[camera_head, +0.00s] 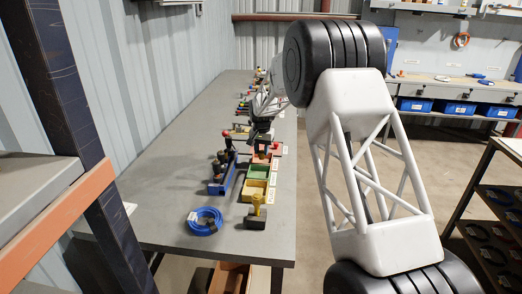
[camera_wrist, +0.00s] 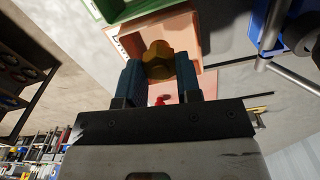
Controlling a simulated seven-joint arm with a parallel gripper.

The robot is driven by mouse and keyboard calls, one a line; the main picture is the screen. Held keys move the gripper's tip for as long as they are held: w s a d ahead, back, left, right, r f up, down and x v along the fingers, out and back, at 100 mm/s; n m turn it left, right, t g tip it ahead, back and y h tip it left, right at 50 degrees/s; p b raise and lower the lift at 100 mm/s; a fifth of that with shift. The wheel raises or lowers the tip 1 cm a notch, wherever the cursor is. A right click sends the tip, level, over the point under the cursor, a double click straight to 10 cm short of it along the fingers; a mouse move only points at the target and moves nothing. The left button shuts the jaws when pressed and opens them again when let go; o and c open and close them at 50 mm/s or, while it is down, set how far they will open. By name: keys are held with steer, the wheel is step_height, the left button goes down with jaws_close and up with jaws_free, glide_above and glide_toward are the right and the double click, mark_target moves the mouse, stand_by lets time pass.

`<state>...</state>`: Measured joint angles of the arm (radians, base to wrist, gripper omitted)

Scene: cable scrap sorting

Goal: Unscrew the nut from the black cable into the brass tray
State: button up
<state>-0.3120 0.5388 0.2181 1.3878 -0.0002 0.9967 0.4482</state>
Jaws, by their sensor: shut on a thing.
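My gripper (camera_wrist: 158,66) is shut on a rounded brass-brown nut (camera_wrist: 158,54), which sits between its two blue fingers. In the wrist view the nut shows over an open salmon-coloured tray (camera_wrist: 115,38). I cannot tell the height between them. In the head view the salmon tray (camera_head: 262,158), a green tray (camera_head: 257,172) and a yellow tray (camera_head: 254,194) stand in a row. Their labels are too small to read, so I cannot tell which is the brass tray. A blue stand (camera_head: 220,184) with dark parts is left of the trays. The black cable is not clearly distinguishable.
A coil of blue cable (camera_head: 205,220) and a yellow-handled tool (camera_head: 257,212) lie near the front of the grey bench (camera_head: 165,215). A metal rod (camera_wrist: 272,42) crosses beside the blue stand (camera_wrist: 259,22) in the wrist view. The bench's left side is largely clear.

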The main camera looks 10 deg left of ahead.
steer(key=shift+f, duration=0.2)
steer(key=shift+f, duration=1.75)
steer(key=shift+f, duration=0.6)
stand_by(0.4)
stand_by(0.3)
steer(key=o, duration=1.1)
steer(key=shift+r, duration=3.55)
